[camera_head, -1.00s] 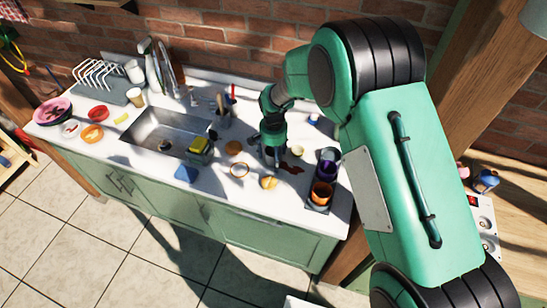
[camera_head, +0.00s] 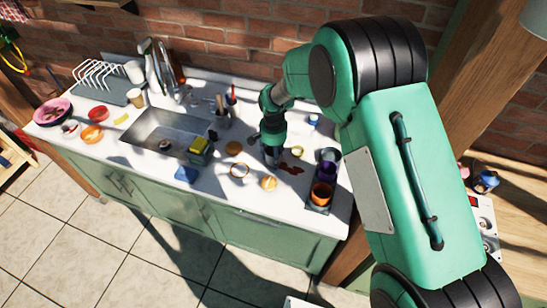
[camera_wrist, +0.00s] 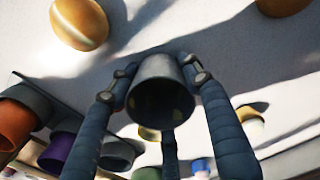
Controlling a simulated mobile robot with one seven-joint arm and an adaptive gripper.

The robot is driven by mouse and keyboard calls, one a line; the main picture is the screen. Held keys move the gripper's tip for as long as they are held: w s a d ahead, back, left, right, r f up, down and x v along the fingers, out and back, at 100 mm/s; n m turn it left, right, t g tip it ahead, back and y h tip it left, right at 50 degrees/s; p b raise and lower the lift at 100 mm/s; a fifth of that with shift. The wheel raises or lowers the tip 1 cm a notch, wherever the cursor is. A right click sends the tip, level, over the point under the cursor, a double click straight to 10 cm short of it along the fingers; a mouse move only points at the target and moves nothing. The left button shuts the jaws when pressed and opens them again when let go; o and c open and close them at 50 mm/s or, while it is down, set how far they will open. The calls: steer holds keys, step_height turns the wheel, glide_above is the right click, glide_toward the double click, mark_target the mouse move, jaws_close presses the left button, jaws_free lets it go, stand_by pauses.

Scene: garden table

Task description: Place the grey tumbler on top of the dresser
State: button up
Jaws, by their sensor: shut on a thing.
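The grey tumbler (camera_wrist: 160,68) is in the wrist view, its dark open mouth turned toward the camera. My gripper (camera_wrist: 162,84) is shut on it, with fingers against its left and right sides. A further finger shows below it. In the head view my gripper (camera_head: 271,158) points down low over the white countertop, and the tumbler is too small there to tell from the fingers. I cannot tell whether the tumbler touches the counter. No separate dresser can be made out; the green cabinet (camera_head: 262,229) carries the countertop.
A dark tray at the counter's right end holds a purple cup (camera_head: 327,170), an orange cup (camera_head: 321,193) and a grey cup. An orange-yellow round thing (camera_head: 268,183) lies in front of my gripper. A sink (camera_head: 160,132) and dish rack (camera_head: 100,75) are farther left.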

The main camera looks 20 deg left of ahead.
step_height(320, 180, up, 7)
steer(key=shift+s+r+p, duration=0.1)
steer(key=shift+p, duration=0.25)
steer(key=s, duration=1.7)
steer(key=shift+s+f+p, duration=0.3)
steer(key=shift+s, duration=0.1)
steer(key=w+a+r+n+b, duration=0.1)
steer(key=w+r+n, duration=0.1)
steer(key=r, duration=0.8)
steer(key=w+a+r+n+b, duration=0.1)
steer(key=w+r+n, duration=0.2)
steer(key=r, duration=0.7)
steer(key=w+a+r+n+b, duration=0.1)
steer(key=w+r+n+b, duration=0.1)
steer(key=w+r, duration=0.3)
steer(key=shift+w+r+n, duration=0.25)
steer(key=shift+r+n, duration=0.25)
steer(key=shift+r, duration=1.9)
